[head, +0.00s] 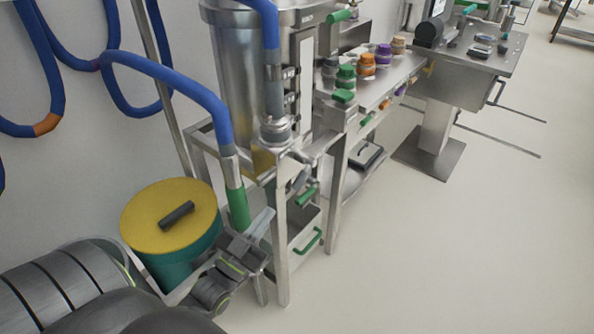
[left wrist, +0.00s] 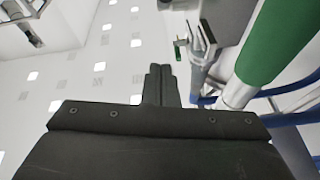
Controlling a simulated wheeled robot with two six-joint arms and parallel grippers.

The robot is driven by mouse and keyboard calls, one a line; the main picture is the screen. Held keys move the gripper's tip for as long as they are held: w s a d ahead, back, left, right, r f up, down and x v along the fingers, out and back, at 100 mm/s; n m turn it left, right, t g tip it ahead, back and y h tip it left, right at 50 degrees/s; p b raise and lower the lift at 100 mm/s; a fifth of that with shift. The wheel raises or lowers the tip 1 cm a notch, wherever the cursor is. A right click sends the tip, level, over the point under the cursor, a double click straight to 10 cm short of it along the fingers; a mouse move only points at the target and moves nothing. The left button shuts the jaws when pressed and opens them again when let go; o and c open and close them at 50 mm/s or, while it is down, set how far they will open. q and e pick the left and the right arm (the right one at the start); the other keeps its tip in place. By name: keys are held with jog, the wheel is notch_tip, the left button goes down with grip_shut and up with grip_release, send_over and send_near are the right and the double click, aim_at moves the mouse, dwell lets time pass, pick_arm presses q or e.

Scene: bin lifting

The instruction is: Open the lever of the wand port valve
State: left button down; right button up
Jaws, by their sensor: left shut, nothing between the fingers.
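A metal valve (head: 300,178) sits under the steel hopper on the frame, with a green lever (head: 306,196) at its lower side. Which fitting is the wand port valve I cannot tell for certain. A wand with a green grip (head: 238,207) hangs from the blue hose, and its grip is large at right in the left wrist view (left wrist: 275,40). My left gripper (head: 262,222) is shut and empty, just right of the green grip and below-left of the valve. In the left wrist view its fingers (left wrist: 160,78) are together, and a small green handle (left wrist: 181,50) shows beyond them. My right gripper is not in view.
A teal bin with a yellow lid (head: 150,205) stands left of my gripper. The steel frame leg (head: 280,245) is close on the right. A bench with coloured-lid jars (head: 367,68) stands behind. The floor at right is clear.

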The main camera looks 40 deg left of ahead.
aim_at(304, 174)
pick_arm(q)
jog(key=w+p, duration=0.1)
jog(key=w, duration=1)
jog(key=shift+w+a+r, duration=0.2)
jog(key=shift+w, duration=0.05)
jog(key=shift+f+t+b, duration=0.3)
jog(key=shift+b, duration=0.35)
